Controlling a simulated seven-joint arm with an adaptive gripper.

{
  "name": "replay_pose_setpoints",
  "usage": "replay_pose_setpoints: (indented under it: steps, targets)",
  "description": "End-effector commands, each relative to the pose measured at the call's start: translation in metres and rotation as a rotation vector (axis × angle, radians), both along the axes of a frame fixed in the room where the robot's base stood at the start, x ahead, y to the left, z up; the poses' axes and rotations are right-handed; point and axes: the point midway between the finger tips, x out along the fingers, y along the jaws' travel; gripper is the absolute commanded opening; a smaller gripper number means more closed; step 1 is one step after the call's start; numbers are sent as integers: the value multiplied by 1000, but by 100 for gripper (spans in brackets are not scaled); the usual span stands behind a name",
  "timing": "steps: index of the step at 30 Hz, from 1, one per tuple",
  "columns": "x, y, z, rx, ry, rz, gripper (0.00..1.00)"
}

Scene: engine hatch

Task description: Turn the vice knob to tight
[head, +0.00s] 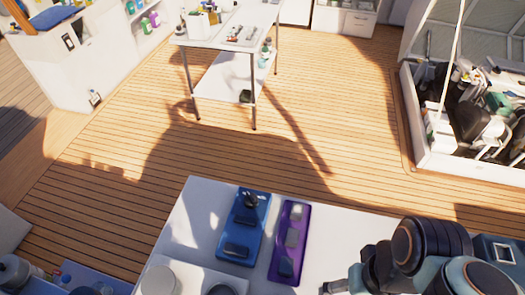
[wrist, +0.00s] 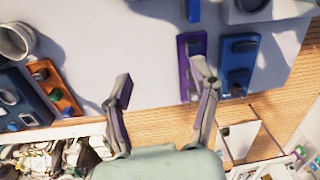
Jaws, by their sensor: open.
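A blue board (head: 261,228) lies on the white table in the head view, with a dark upright knob-like part (head: 250,199) at its far end and a dark block (head: 237,249) nearer. The blue board also shows in the wrist view (wrist: 241,62). I cannot tell for sure which part is the vice knob. A purple board (head: 289,252) with several grey parts lies just right of it. My gripper (wrist: 162,73) is open and empty in the wrist view, its fingers spread wide above the table. One finger overlaps the purple board in that picture; the blue board is further right.
The white table (head: 185,225) has bare room left of the boards. In the wrist view, a cup (wrist: 17,41) and an orange tray (wrist: 68,100) stand at left. A second table (head: 222,77) and an open hatch (head: 470,170) full of machinery stand across the wooden deck.

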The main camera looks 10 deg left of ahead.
Motion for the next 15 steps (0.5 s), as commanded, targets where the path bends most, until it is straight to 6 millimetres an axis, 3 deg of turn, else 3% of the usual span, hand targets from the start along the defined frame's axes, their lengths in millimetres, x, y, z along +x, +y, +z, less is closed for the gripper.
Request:
replay_pose_setpoints:
  steps: [5, 10, 15]
  targets:
    - [15, -1, 6, -7, -80, 178, 67]
    - [90, -2, 47, -86, -277, 489, 67]
    - [163, 22, 56, -143, -333, 778, 67]
